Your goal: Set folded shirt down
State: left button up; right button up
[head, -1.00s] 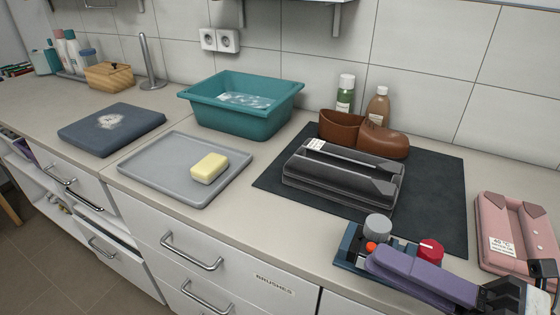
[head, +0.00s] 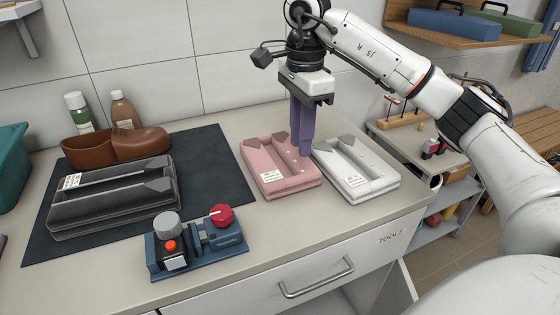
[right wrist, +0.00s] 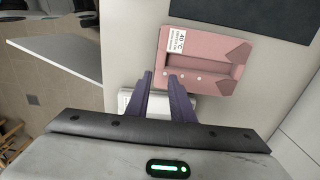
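A pink folded shirt (head: 279,167) with a white label lies flat on the counter, and it also shows in the right wrist view (right wrist: 203,61). A white folded shirt (head: 357,171) lies just right of it. A dark grey folded shirt (head: 112,198) lies on the dark mat at the left. My right gripper (head: 306,154) points down with purple fingers over the gap between the pink and white shirts. In the right wrist view its fingertips (right wrist: 160,75) stand apart with nothing between them. Part of the white shirt (right wrist: 127,99) is hidden behind the fingers there. My left gripper is out of view.
A blue device (head: 195,247) with a red knob stands at the counter's front edge. A teal basin (head: 10,165) is at the far left. The counter ends right of the white shirt.

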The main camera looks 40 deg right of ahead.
send_over(294, 178)
jog(key=d, duration=0.1)
jog(key=f, duration=0.2)
jog(key=f+b, duration=0.1)
jog(key=f, duration=0.1)
jog(key=shift+s+f, duration=0.1)
jog(key=shift+s, duration=0.15)
jog(key=f, duration=0.2)
jog(key=a+f, duration=0.1)
jog(key=f, duration=0.1)
jog(key=shift+w+f+p, duration=0.15)
jog(key=shift+f+p, duration=0.05)
jog(key=shift+p, duration=0.2)
jog(key=shift+f, duration=0.55)
grip_shut()
